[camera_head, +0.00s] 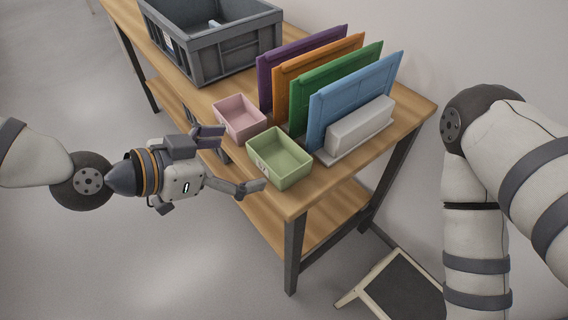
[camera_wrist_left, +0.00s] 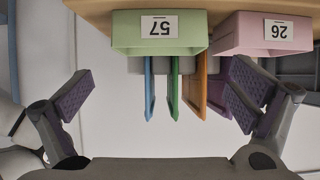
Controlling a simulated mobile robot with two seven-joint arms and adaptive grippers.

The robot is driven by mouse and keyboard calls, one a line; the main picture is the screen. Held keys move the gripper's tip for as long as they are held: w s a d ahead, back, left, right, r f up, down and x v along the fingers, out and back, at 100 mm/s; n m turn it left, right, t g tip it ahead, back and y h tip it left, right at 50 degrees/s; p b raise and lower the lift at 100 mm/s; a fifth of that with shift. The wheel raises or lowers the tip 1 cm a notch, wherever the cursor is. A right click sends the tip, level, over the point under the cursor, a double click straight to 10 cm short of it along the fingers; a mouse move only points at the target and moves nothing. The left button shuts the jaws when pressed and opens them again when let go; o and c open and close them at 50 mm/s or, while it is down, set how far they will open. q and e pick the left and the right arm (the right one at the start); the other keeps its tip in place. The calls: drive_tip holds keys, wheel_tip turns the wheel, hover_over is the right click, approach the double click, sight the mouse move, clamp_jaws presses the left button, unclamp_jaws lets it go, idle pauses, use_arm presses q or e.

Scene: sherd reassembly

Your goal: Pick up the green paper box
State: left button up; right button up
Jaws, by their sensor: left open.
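The green paper box (camera_head: 281,160) is an open-topped tray near the front corner of the wooden table in the head view. Its front label reads 57, upside down, in the left wrist view (camera_wrist_left: 160,44). My left gripper (camera_head: 238,158) is open and empty, just left of the green box and in front of its labelled side. One finger points toward the pink box and the other toward the green box's near corner. In the wrist view the box lies above the gap between the fingers (camera_wrist_left: 160,88). My right gripper is out of view.
A pink box (camera_head: 240,118), labelled 26, stands close beside the green one. Behind them, purple, orange, green and blue panels (camera_head: 352,98) stand in a rack with a pale block (camera_head: 360,125). A grey crate (camera_head: 215,45) sits further back. A dark-topped stool (camera_head: 400,288) stands on the floor.

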sight(292, 152)
use_arm(q)
drive_tip(key=b+x, duration=0.1)
drive_tip(key=x, duration=0.9)
drive_tip(key=shift+f, duration=0.2)
drive_tip(key=c, duration=0.6)
